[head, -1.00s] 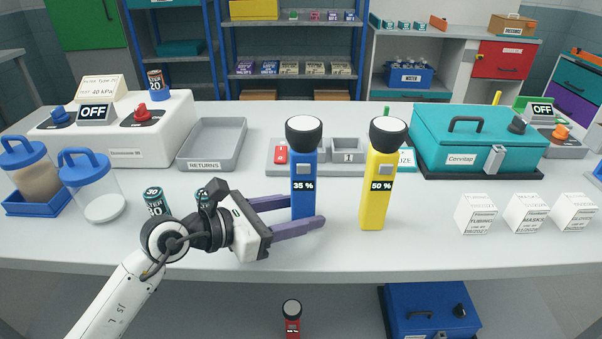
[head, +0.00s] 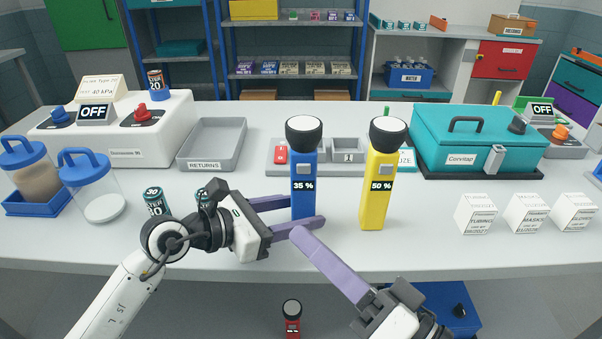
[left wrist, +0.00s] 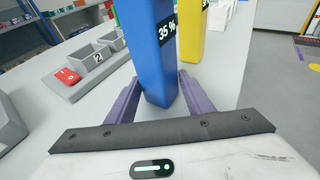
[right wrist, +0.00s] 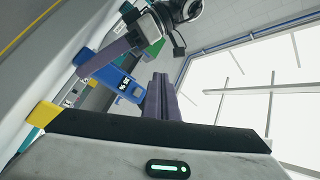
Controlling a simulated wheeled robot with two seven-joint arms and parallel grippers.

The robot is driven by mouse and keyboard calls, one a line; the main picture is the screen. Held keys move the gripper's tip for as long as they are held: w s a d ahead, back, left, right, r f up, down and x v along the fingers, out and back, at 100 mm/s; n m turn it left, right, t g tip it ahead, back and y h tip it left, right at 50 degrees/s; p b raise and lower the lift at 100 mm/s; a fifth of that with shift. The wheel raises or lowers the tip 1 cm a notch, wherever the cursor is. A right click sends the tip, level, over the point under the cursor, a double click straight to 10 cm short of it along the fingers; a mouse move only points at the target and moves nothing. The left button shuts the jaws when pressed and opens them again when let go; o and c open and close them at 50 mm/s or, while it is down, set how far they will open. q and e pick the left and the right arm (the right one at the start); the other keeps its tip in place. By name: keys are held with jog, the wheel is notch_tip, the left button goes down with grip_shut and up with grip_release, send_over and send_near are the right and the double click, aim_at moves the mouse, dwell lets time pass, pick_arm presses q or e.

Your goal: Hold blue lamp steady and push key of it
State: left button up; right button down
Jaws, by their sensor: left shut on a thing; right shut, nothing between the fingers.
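In the right wrist view the blue lamp (right wrist: 115,80) is beyond the closed fingers (right wrist: 161,98).
A yellow lamp (head: 374,200) marked "50 %" stands close to the right of the blue one. A grey compartment tray (head: 276,156) is behind them. White boxes (head: 476,214) stand at the right; filter cans and jars are at the left.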

aim_at(312, 184)
jog(key=shift+m+t, duration=0.4)
jog(key=shift+m, duration=0.1)
jog(key=shift+w+r, duration=0.35)
jog(key=shift+w, duration=1.15)
jog(key=shift+w+r, duration=0.35)
jog(key=shift+w, duration=1.1)
jog(key=shift+w+r, duration=0.35)
jog(key=shift+w, duration=1.15)
jog(key=shift+w, duration=0.55)
jog(key=shift+s, duration=0.6)
